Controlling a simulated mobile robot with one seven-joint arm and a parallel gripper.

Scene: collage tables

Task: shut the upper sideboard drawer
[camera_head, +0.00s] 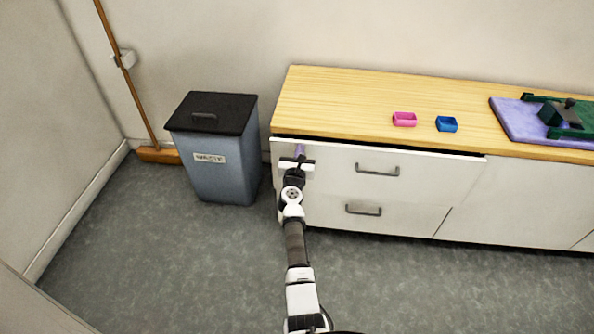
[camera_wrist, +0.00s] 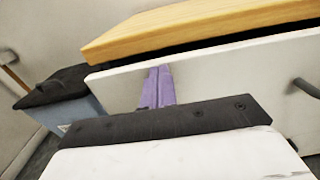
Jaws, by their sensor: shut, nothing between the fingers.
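The upper sideboard drawer (camera_head: 325,168) has a white front with a dark grey bar handle (camera_head: 377,170). It stands a little open: a dark gap shows between its top edge and the wooden top. The same drawer front fills the middle of the wrist view (camera_wrist: 225,75), with part of the handle (camera_wrist: 306,88) at the right edge. My gripper (camera_head: 299,149) has purple fingers, which are shut and empty in the wrist view (camera_wrist: 160,70). They point at the left part of the drawer front, well left of the handle. I cannot tell whether they touch it.
The lower drawer (camera_head: 400,215) looks closed. A pink tray (camera_head: 404,119), a blue tray (camera_head: 446,124) and a purple mat (camera_head: 510,122) with a green device lie on the wooden top (camera_head: 340,95). A lidded bin (camera_head: 220,165) and a broom (camera_head: 135,100) stand left. Floor in front is clear.

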